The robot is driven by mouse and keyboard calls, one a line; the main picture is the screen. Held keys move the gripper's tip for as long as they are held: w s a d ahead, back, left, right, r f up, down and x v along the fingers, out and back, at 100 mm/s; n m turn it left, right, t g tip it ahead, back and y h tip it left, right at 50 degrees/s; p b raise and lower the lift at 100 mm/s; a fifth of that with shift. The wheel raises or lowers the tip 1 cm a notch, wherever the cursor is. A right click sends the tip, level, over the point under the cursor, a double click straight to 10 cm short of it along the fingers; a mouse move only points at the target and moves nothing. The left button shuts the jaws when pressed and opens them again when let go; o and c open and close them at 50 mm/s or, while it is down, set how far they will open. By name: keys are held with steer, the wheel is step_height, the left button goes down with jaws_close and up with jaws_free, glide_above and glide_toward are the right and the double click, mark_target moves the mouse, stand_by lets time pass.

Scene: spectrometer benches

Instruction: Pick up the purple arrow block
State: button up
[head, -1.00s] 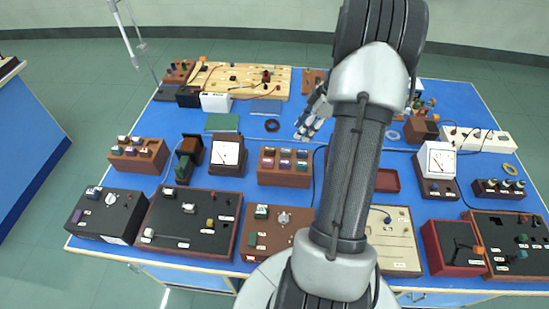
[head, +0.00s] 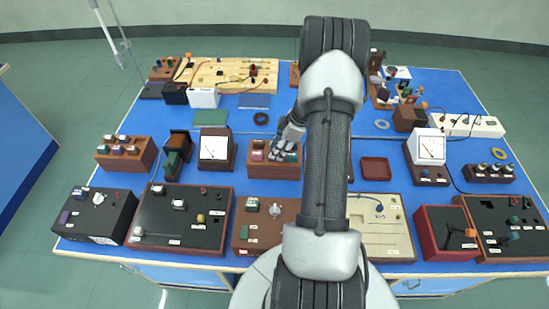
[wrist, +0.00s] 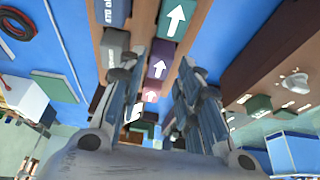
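The purple arrow block (wrist: 160,66) bears a white arrow and sits in a wooden rack in the wrist view. It lies between the two fingers of my gripper (wrist: 153,98), which are apart. I cannot tell whether either finger touches it. In the head view my gripper (head: 285,148) is over the small wooden rack (head: 275,173) near the middle of the table, and it hides much of the rack's top. I cannot make out the purple block there.
In the wrist view a teal arrow block (wrist: 176,19) and a pink arrow block (wrist: 151,95) are in line with the purple one. A grey block (wrist: 114,44) and a navy block (wrist: 112,12) stand to the left.

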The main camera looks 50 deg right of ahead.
steer(key=shift+x, duration=1.05)
steer(key=shift+c, duration=0.4)
jaws_close()
steer(key=shift+r, duration=0.1)
